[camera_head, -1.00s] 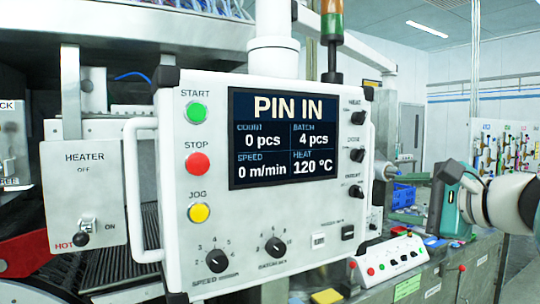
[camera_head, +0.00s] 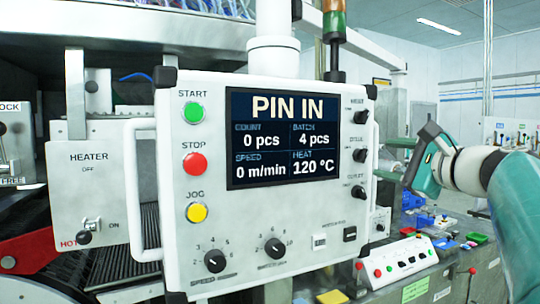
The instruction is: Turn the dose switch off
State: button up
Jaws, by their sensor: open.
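The dose switch (camera_head: 360,155) is a black knob, the middle of three in a column on the right side of the white control panel (camera_head: 215,270). Its label is small and blurred. I cannot tell its setting for sure. My gripper (camera_head: 418,165), teal with a dark inner face, is to the right of the panel, about level with the dose switch and apart from it. It is open and holds nothing.
The panel screen (camera_head: 284,139) reads PIN IN, 0 pcs, 120 °C. A white button box (camera_head: 402,261) and blue bins (camera_head: 412,200) are lower right.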

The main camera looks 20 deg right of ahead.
aim_at(364, 155)
jog(key=w, duration=0.6)
jog(key=shift+w+a, duration=0.15)
jog(key=c, duration=1)
jog(key=shift+o, duration=0.2)
